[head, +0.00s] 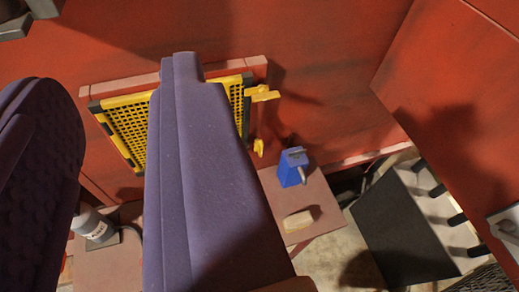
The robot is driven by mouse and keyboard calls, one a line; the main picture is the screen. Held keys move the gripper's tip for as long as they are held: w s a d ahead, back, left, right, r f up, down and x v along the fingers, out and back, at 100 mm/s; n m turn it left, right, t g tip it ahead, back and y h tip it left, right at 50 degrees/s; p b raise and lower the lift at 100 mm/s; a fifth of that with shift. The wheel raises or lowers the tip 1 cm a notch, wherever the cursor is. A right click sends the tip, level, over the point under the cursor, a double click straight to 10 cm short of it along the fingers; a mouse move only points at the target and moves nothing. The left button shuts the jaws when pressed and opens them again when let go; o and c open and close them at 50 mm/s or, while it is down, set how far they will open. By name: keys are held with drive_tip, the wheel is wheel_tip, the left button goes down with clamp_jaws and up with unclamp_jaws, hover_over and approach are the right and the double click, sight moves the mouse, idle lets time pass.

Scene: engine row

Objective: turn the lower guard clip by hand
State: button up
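A yellow mesh guard (125,129) with dark corners is mounted in a red frame on a red wall, partly hidden behind my gripper. At its right side are two yellow clips. The upper clip (263,94) sticks out to the right. The lower guard clip (259,147) is smaller in view and sits below it, near the guard's lower right. My gripper (110,80) shows as two large purple fingers in the foreground, spread apart with a wide gap and nothing between them. The right finger covers the guard's middle. The lower clip is to the right of that finger, with no contact visible.
A reddish ledge (325,213) below the guard carries a blue device (291,169) and a pale block (298,221). A whitish bottle (93,225) stands at lower left. A dark panel (400,235) with several black handles stands at right, beside a red wall (455,95).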

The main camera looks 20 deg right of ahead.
sight(262, 149)
drive_tip(key=w+d+f+h+b, duration=0.1)
drive_tip(key=w+d+f, duration=0.4)
drive_tip(key=w+f, duration=0.45)
drive_tip(key=w+d+f+t+b, duration=0.1)
drive_tip(key=w+d+f, duration=0.4)
drive_tip(key=f, duration=0.7)
drive_tip(key=w+d+f+h+b, duration=0.15)
drive_tip(key=w+d+f, duration=0.25)
drive_tip(key=w+f, duration=0.55)
wheel_tip(262, 149, down, 18)
drive_tip(key=s+d+f+t+y+b, duration=0.1)
drive_tip(key=s+d+t+y+b, duration=0.1)
drive_tip(key=d+y, duration=0.1)
drive_tip(key=w, duration=0.2)
drive_tip(key=w+b, duration=0.1)
drive_tip(key=w, duration=0.3)
drive_tip(key=shift+w+a+r, duration=0.15)
drive_tip(key=shift+w+r, duration=0.15)
drive_tip(key=shift+r, duration=0.05)
drive_tip(key=shift+c, duration=0.2)
clamp_jaws()
